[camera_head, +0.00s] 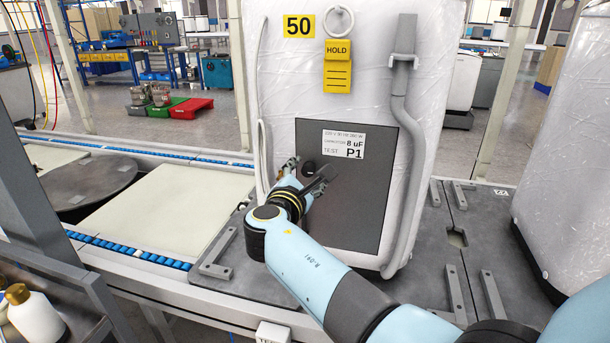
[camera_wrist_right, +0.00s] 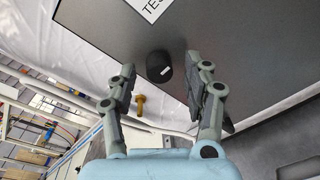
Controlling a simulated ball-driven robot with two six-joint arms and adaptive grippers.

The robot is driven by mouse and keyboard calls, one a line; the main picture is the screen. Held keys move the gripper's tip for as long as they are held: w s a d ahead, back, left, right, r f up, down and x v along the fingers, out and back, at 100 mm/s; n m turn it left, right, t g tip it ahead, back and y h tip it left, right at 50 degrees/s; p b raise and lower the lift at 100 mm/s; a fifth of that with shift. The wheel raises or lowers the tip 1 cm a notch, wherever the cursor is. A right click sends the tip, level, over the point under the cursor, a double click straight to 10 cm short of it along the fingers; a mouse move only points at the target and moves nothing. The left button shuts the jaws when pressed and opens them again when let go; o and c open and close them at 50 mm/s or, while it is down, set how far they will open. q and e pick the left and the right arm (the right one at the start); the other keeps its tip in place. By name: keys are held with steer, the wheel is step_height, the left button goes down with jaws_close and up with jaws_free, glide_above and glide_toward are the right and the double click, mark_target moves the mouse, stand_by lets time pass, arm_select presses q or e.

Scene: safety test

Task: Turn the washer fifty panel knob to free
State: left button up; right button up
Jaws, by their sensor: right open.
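The black knob (camera_head: 309,168) sits on the panel; in the right wrist view the knob (camera_wrist_right: 159,66) has a small white mark. My right gripper (camera_head: 308,172) is open, its fingers to either side of the knob; in the wrist view the gripper (camera_wrist_right: 160,85) appears apart from it. My left gripper is not in view.
A grey hose (camera_head: 400,120) runs down the washer's right side. A yellow bolt-like part (camera_wrist_right: 140,104) shows beside the panel. Another wrapped washer (camera_head: 570,150) stands at right. A white bottle (camera_head: 34,315) is at lower left. The pale conveyor plate (camera_head: 170,210) is bare.

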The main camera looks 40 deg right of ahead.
mark_target(310, 125)
step_height(310, 125, up, 10)
stand_by(0.5)
stand_by(0.4)
